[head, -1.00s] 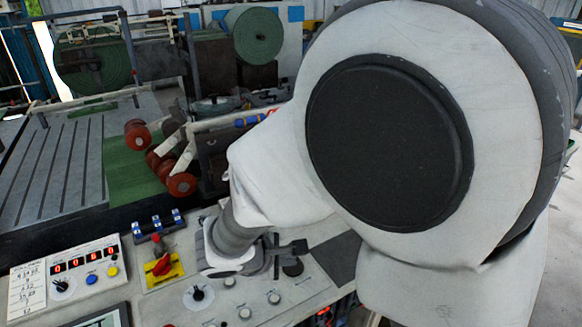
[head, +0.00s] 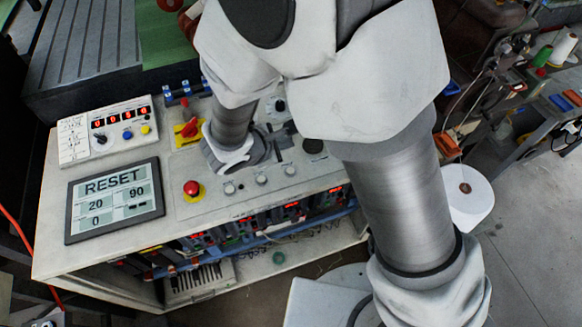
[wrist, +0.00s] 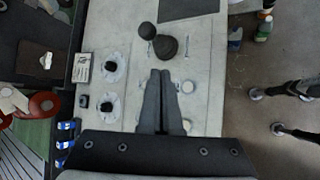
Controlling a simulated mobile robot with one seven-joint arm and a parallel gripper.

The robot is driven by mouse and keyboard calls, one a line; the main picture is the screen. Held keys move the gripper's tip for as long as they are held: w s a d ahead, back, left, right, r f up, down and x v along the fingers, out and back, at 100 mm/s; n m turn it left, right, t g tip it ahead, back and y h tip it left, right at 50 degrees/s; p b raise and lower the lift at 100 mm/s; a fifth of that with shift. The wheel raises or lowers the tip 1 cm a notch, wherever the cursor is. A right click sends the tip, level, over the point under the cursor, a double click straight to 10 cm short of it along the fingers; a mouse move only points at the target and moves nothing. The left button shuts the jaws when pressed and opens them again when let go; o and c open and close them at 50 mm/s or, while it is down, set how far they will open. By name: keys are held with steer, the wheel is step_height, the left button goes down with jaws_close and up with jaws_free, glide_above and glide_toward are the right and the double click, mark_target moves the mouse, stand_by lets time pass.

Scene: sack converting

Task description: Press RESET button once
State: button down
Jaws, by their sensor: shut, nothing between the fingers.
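A grey-framed display (head: 72,212) lies at the left of the control desk in the head view. The word RESET (head: 114,184) stands across its top, above fields with 20, 90 and 0. My gripper (head: 290,129) is to the right of it, over the desk's upper middle, away from the display. In the wrist view my gripper (wrist: 160,75) is shut and empty, its fingertips pointing toward a black ball-topped lever (wrist: 165,46). The display is not in the wrist view.
A red mushroom button (head: 192,187) on yellow and a red rotary switch (head: 189,128) lie between display and gripper. A counter box (head: 70,145) with blue and yellow buttons is behind the display. Several pale round knobs (head: 261,179) line the desk front.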

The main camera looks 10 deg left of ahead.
step_height(320, 180, down, 7)
steer(key=b, duration=0.5)
steer(key=shift+f, duration=0.2)
steer(key=shift+f+b, duration=0.7)
steer(key=shift+b, duration=0.25)
steer(key=shift+f, duration=0.15)
stand_by(1.0)
steer(key=shift+f+b, duration=0.3)
steer(key=shift+b, duration=0.4)
steer(key=shift+f+b, duration=0.4)
steer(key=shift+b, duration=0.2)
stand_by(0.3)
stand_by(0.4)
steer(key=shift+r+p, duration=0.4)
steer(key=shift+r, duration=0.45)
steer(key=shift+r+p, duration=1.6)
steer(key=shift+r, duration=0.95)
